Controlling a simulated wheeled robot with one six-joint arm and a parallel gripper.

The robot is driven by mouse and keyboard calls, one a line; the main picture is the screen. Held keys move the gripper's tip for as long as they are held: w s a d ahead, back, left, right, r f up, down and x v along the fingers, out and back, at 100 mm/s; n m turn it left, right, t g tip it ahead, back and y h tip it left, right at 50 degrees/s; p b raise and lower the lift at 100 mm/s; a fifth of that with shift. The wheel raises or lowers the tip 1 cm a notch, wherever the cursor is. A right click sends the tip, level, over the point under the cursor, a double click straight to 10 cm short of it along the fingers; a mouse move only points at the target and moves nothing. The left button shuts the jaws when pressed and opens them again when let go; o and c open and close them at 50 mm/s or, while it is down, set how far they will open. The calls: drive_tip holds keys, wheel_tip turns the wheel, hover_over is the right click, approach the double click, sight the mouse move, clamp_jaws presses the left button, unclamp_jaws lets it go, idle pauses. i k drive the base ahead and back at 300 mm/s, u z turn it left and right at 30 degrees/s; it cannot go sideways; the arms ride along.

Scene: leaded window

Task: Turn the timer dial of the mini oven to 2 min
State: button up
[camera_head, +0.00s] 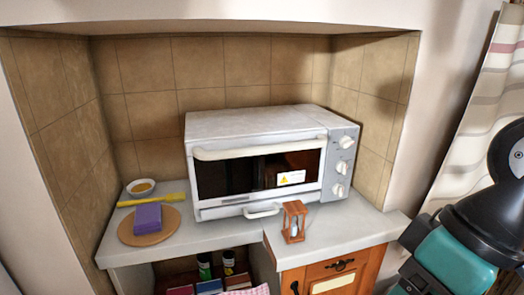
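A white mini oven (255,125) stands on the counter in the tiled alcove, with its door shut. Its control panel is on the right side of its front and carries three round white knobs in a column: a top knob (346,142), a middle knob (342,168) and a bottom knob (339,190). The markings are too small to read, so I cannot tell which knob is the timer dial or where it points. Part of my black and teal arm shows at the right edge, apart from the oven. My gripper is not in view.
A wooden hourglass (293,222) stands on the counter before the oven's lower right front. A round board (130,236) with a purple block (147,217), a yellow utensil (160,200) and a small bowl (141,188) lie left. The alcove's right wall is close beside the oven.

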sight(338, 188)
drive_tip(key=k, duration=0.5)
drive_tip(key=z, duration=1.75)
drive_tip(key=i, duration=1.05)
drive_tip(key=u, duration=1.8)
